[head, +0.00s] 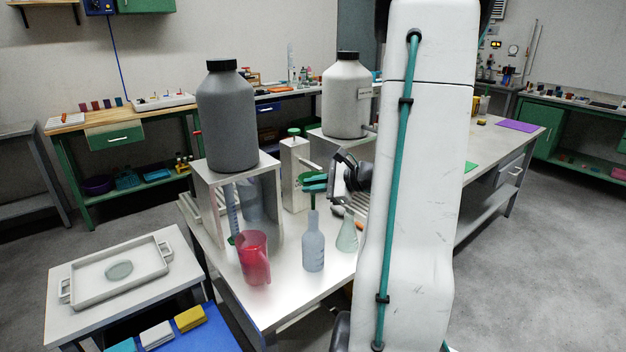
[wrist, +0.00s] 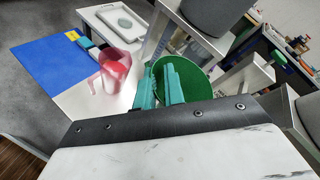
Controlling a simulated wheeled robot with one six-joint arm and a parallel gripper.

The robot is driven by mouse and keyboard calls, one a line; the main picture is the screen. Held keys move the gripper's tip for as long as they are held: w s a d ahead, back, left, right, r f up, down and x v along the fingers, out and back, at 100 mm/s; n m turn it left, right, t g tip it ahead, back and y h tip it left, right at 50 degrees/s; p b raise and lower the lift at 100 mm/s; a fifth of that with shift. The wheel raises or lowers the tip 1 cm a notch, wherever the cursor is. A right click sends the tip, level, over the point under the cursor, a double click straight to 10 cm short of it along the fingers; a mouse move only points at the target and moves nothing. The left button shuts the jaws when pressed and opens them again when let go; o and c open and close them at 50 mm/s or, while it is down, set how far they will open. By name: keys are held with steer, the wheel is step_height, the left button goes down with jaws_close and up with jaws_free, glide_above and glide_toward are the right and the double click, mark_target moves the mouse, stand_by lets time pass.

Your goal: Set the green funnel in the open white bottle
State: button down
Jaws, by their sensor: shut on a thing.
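My gripper (head: 316,182) has teal fingers and is shut on the green funnel. In the wrist view the funnel's wide round mouth (wrist: 196,72) shows at and beyond the fingertips (wrist: 160,80). In the head view the funnel's narrow stem (head: 313,203) points down, just above or at the neck of the pale bottle (head: 313,248); I cannot tell whether the tip is inside. The bottle stands upright and open on the white table. It is hidden in the wrist view.
A red jug (head: 253,258) stands left of the bottle, and a conical flask (head: 347,238) close on its right. A large grey bottle (head: 228,120) stands on a metal stand behind left. A paler large bottle (head: 346,97) is further back. A tray (head: 120,272) lies on the side table.

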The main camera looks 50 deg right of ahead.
steer(key=shift+f, duration=2.9)
steer(key=c, duration=1.4)
jaws_free()
steer(key=v, duration=0.7)
steer(key=shift+s, duration=0.35)
steer(key=shift+d+r, duration=0.1)
